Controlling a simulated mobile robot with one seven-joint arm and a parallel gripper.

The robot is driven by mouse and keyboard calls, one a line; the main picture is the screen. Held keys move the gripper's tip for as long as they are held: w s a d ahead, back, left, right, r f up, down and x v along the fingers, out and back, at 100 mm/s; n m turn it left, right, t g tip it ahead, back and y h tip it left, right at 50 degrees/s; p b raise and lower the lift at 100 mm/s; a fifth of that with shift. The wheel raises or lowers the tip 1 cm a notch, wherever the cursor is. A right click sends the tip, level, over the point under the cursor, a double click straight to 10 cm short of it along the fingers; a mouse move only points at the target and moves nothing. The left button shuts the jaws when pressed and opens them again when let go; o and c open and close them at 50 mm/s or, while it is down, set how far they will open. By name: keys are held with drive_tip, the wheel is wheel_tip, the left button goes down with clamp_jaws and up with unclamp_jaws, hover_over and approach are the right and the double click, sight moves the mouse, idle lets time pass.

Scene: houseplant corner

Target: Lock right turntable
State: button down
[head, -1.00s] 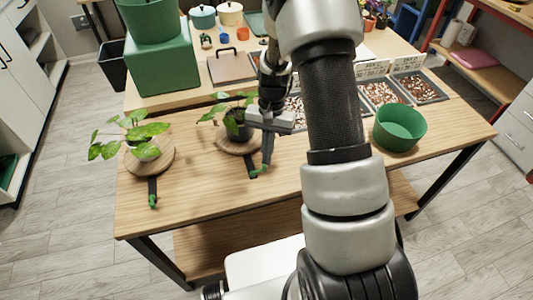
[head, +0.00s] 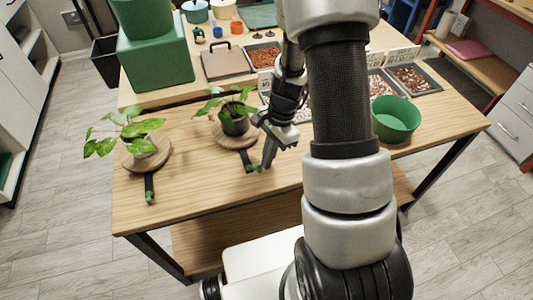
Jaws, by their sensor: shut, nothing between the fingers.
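The right turntable (head: 236,143) is a round wooden disc on the table, bearing a dark pot with a leafy plant (head: 235,122). A black strip (head: 247,160) sticks out from under its front edge, with a bit of green near its end. My gripper (head: 267,164) is shut and empty, its fingers pointing down just right of the strip's end. I cannot tell whether the fingertips touch the strip or its green part. The left turntable (head: 163,157) carries another leafy plant (head: 140,143), and its black strip (head: 149,185) ends in a green tip.
A green bowl (head: 396,122) stands at the right, near trays of pebbles (head: 414,78). The table front (head: 200,190) is clear. My arm hides the table's middle right.

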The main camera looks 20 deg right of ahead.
drive_tip(key=s+m, duration=0.1)
drive_tip(key=m, duration=0.1)
drive_tip(key=s+a+m+t, duration=0.1)
drive_tip(key=m, duration=0.1)
drive_tip(key=shift+m, duration=0.4)
drive_tip(key=shift+w+a, duration=0.15)
drive_tip(key=shift+w, duration=0.05)
drive_tip(key=shift+w+a+p, duration=0.3)
drive_tip(key=shift+w, duration=0.3)
drive_tip(key=shift+d, duration=0.15)
